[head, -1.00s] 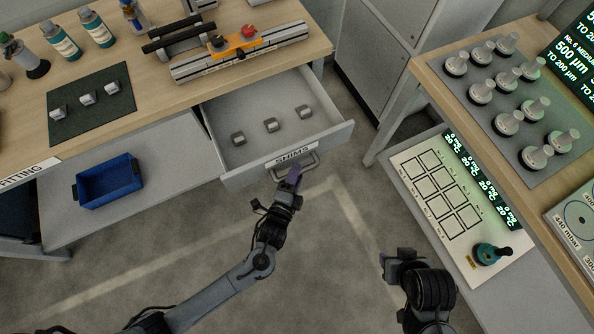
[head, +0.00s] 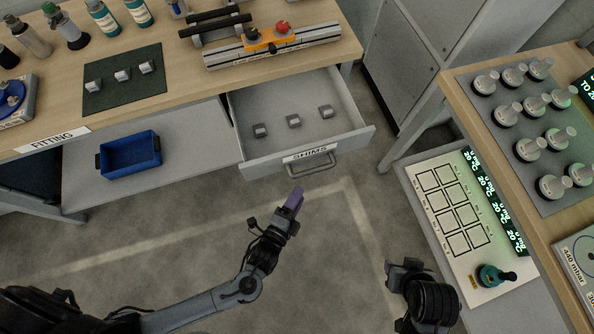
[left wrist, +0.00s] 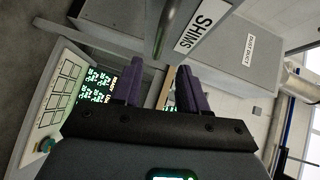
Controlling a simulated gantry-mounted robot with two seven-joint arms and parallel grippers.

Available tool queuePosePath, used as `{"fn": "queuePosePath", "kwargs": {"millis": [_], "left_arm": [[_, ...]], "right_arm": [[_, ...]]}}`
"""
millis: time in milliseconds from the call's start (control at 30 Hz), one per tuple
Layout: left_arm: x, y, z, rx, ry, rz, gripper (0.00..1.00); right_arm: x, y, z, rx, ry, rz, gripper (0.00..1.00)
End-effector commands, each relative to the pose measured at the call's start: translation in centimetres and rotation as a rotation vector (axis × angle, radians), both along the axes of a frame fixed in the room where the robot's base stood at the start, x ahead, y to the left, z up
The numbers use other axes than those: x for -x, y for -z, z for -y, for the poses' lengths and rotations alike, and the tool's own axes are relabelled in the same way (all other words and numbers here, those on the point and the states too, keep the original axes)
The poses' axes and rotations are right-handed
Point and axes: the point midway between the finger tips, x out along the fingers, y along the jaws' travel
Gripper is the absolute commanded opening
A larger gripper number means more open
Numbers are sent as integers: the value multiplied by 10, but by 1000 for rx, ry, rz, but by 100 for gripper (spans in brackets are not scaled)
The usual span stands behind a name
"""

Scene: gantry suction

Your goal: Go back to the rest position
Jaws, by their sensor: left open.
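My left gripper (head: 294,198) is in the open floor area in front of the shims drawer (head: 247,165), apart from its handle (head: 312,166). In the left wrist view its two purple fingers (left wrist: 158,82) stand apart with nothing between them. The drawer is pulled out and holds three small metal blocks (head: 293,121); its handle also shows in the left wrist view (left wrist: 162,35). My right gripper (head: 405,266) is at the lower right of the head view, over the floor, and its fingers do not show clearly.
A wooden bench (head: 190,65) carries a dark mat (head: 110,97) with three blocks and a rail fixture (head: 285,45). A blue bin (head: 131,157) sits on the lower shelf. At right are a panel with squares (head: 452,215) and a plate of several knobs (head: 520,100). The floor between is clear.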

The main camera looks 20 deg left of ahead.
Motion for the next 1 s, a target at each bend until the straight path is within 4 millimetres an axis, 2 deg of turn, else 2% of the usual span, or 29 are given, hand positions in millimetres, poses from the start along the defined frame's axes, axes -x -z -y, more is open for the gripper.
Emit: {"fn": "queuePosePath", "kwargs": {"millis": [333, 467, 633, 767, 1000], "left_arm": [[-4, -1, -3, 67, -21, -61, 43], [-11, -2, -11, 217, -70, -196, 43], [-10, -11, -29, 497, -193, -467, 43], [4, -25, -51, 699, -341, -685, 43], [54, -56, -99, 899, -669, -958, 43]], "right_arm": [[0, 0, 0, 1, -1, 0, 43], [0, 0, 0, 0, 0, 0, 43], [0, 0, -1, -4, 2, 0, 43], [0, 0, -1, -6, 3, 1, 43], [0, 0, -2, -8, 5, 1, 43]]}}
